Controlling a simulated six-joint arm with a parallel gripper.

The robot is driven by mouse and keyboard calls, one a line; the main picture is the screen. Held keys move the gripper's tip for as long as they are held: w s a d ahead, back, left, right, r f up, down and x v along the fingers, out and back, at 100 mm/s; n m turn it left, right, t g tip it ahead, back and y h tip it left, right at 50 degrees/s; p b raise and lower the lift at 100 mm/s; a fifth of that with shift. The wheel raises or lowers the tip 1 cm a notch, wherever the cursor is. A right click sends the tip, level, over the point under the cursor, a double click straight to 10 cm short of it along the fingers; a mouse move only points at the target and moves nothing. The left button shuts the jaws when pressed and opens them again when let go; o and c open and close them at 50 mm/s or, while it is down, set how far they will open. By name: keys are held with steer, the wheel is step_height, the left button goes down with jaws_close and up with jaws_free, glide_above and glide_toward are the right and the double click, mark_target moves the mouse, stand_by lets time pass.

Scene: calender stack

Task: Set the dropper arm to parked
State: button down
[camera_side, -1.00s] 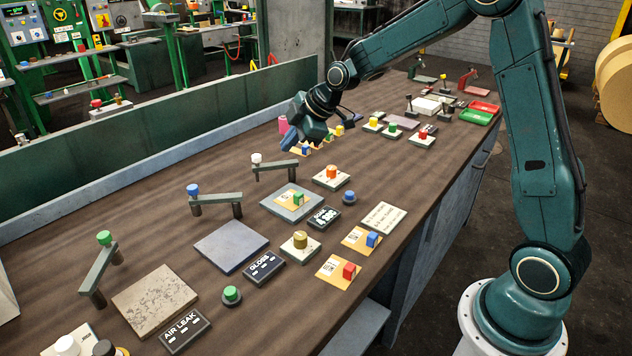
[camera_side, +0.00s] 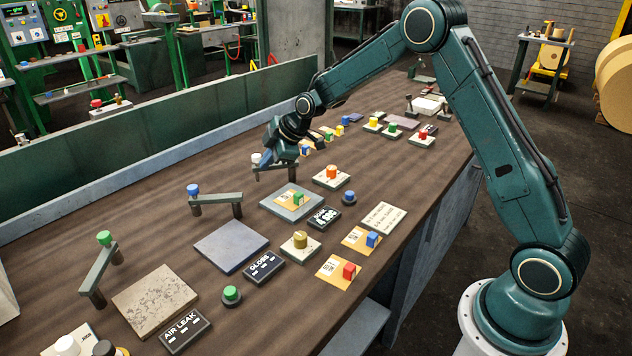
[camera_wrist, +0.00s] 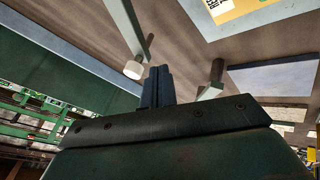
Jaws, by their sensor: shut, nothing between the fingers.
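Three swing arms with coloured knobs stand along the back of the bench; no visible label marks which is the dropper arm. The white-knobbed arm (camera_side: 272,169) is nearest my gripper (camera_side: 283,157). Its white knob (camera_side: 256,158) is just left of the gripper, and my gripper partly hides the bar. In the wrist view my shut fingers (camera_wrist: 158,75) are empty, close to the right of the white knob (camera_wrist: 133,70). I cannot tell whether they touch it. The blue-knobbed arm (camera_side: 222,199) and green-knobbed arm (camera_side: 99,268) stand farther left.
A grey slab (camera_side: 270,205) with a yellow card and green block lies in front of the white-knobbed arm. An orange-knobbed block (camera_side: 331,178) stands to the right. A green wall (camera_side: 120,145) runs behind the bench.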

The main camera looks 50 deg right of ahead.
mark_target(260, 157)
steer(key=shift+w+d, duration=0.3)
steer(key=shift+w, duration=0.5)
steer(key=shift+w, duration=0.1)
steer(key=shift+w+d+m+h, duration=0.2)
steer(key=shift+w+m+h, duration=0.1)
steer(key=shift+w+m, duration=0.15)
steer(key=shift+w+d+r+m+t+h, duration=0.1)
steer(key=shift+w+d+m+t+h, duration=0.2)
steer(key=shift+w+m, duration=0.15)
steer(key=shift+s, duration=0.15)
